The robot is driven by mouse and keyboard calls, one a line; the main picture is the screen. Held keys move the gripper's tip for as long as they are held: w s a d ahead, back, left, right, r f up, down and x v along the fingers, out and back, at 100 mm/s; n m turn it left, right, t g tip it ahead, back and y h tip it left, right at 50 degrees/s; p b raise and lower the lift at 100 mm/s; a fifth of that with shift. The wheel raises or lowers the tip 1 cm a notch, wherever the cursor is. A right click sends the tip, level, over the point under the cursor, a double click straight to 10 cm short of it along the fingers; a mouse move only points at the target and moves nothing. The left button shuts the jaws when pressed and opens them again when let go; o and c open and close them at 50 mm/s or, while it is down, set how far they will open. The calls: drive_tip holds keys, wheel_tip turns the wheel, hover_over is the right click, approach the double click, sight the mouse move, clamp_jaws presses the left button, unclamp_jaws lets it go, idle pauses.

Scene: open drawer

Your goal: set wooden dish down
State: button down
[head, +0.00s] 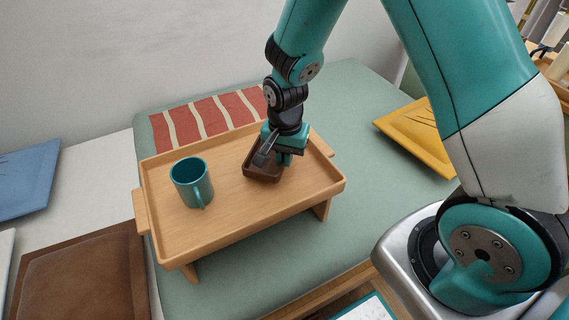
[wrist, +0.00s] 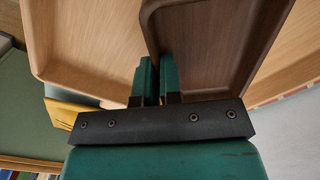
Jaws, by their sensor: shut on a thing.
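The wooden dish (head: 262,173) is small, dark brown and rectangular, with a raised rim. In the head view it is at the right part of the wooden tray table (head: 225,211). My gripper (head: 279,160) points down at the dish and is shut on its rim. In the wrist view the dish (wrist: 212,45) fills the upper middle, and the teal fingers of my gripper (wrist: 156,82) pinch its near left wall. The dish looks level, on or just above the tray surface; I cannot tell if it touches. My gripper hides part of the dish in the head view.
A teal mug (head: 191,184) stands on the left part of the tray table. The tray has a raised rim and stands on a green bench cushion (head: 345,95). A striped red cloth (head: 207,119) lies behind it. The tray's front middle is clear.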

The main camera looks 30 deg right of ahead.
wheel_tip(320, 180, down, 2)
drive_tip(key=shift+f, duration=0.15)
drive_tip(key=c, duration=1.3)
unclamp_jaws()
drive_tip(key=shift+f, duration=0.1)
